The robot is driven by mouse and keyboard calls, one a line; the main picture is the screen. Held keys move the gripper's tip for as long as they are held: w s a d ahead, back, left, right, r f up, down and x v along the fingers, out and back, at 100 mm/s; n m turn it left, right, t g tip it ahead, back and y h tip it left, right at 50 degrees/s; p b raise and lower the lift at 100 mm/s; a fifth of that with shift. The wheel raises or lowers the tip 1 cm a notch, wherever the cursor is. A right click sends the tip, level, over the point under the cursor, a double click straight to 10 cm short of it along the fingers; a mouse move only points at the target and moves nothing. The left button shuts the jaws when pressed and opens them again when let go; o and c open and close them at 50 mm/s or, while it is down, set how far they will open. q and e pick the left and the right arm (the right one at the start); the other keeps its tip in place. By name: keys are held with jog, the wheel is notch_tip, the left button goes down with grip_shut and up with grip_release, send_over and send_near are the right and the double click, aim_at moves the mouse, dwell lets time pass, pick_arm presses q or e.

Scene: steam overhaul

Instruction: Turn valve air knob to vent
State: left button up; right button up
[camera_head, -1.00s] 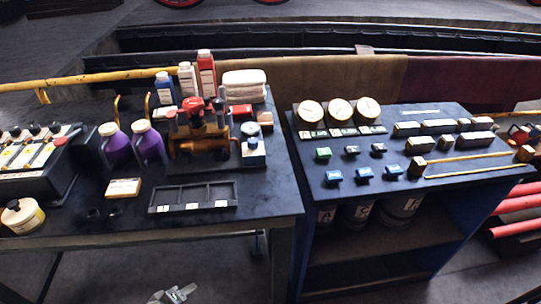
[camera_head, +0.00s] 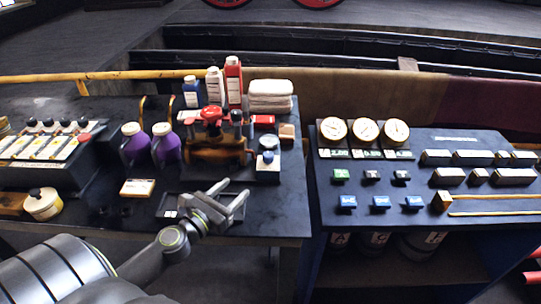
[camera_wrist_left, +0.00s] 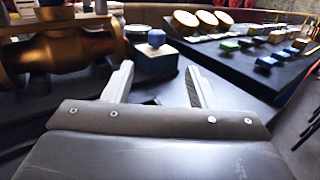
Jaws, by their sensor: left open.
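A brass valve body with a red handwheel (camera_head: 210,114) stands on a dark plate on the left bench. To its right is a small pale block with a blue knob (camera_head: 268,157) on top. I cannot read a vent mark or tell which way the knob points. In the left wrist view the blue knob (camera_wrist_left: 156,38) is ahead, beyond the fingertips, and the brass body (camera_wrist_left: 65,52) is at the left. My left gripper (camera_head: 236,188) is open and empty, in front of the block and apart from it. My right gripper is not in view.
Purple jugs (camera_head: 166,147) stand left of the valve; bottles (camera_head: 234,82) and folded towels (camera_head: 271,96) are behind it. A dark tray (camera_head: 168,205) lies partly behind my gripper. The right bench holds gauges (camera_head: 365,131) and small blue blocks (camera_head: 380,203).

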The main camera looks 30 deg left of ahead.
pick_arm(q)
jog(key=shift+w+a+n, duration=0.2)
jog(key=shift+n, duration=0.1)
jog(key=shift+w+p, duration=0.25)
jog(key=shift+p, duration=0.1)
jog(key=p, duration=0.3)
send_near(265, 159)
jog(key=shift+w+r, duration=0.25)
jog(key=shift+w, duration=0.1)
jog(key=w, duration=1.1)
jog(key=shift+d+f, duration=0.15)
jog(key=shift+f, duration=0.1)
jog(key=shift+w, duration=0.1)
jog(key=c, duration=1)
